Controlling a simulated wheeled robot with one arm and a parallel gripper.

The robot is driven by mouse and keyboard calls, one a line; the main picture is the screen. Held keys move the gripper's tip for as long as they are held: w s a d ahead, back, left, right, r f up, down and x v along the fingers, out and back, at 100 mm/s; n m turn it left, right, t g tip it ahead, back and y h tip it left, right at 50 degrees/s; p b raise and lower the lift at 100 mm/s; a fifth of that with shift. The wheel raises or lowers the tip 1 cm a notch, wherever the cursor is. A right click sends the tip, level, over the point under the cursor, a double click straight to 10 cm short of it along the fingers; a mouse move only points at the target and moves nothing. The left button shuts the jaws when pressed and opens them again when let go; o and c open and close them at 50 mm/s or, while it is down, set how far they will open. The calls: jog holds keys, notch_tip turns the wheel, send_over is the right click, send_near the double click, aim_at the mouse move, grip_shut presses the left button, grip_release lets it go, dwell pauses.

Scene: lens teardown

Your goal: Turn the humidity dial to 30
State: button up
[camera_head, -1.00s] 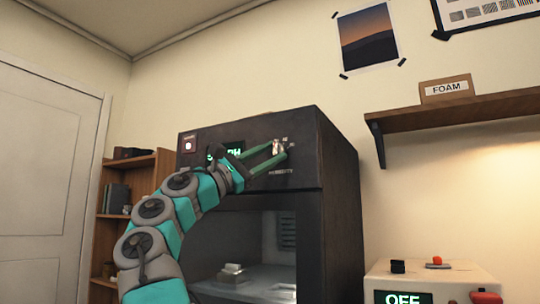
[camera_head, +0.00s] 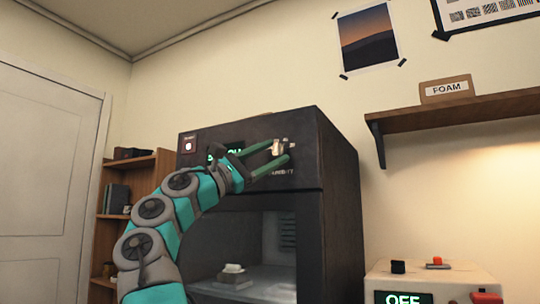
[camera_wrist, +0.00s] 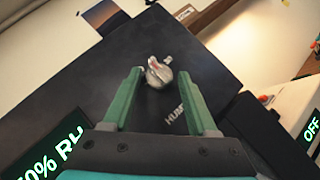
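The humidity dial (camera_head: 277,147) is a small silvery knob on the dark upper front panel of the cabinet (camera_head: 307,150). In the wrist view the dial (camera_wrist: 157,75) shows a reddish mark near its top and sits between the two green fingertips, with visible gaps on both sides. My gripper (camera_head: 282,152) is open at the dial; it also shows in the wrist view (camera_wrist: 160,73). The HUMIDITY label (camera_wrist: 176,117) is partly hidden by a finger. The green display (camera_wrist: 45,150) ends in "0% RH"; its leading digit is unclear.
A lit button (camera_head: 187,146) is at the panel's left. Below is the cabinet's chamber with a small pale object (camera_head: 233,270) inside. A white device (camera_head: 432,280) reading OFF stands at the lower right. A wooden shelf (camera_head: 470,108) with a FOAM box (camera_head: 446,89) hangs above it.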

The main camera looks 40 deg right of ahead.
jog(key=shift+o, duration=0.8)
jog(key=b+v, duration=0.1)
jog(key=v, duration=0.7)
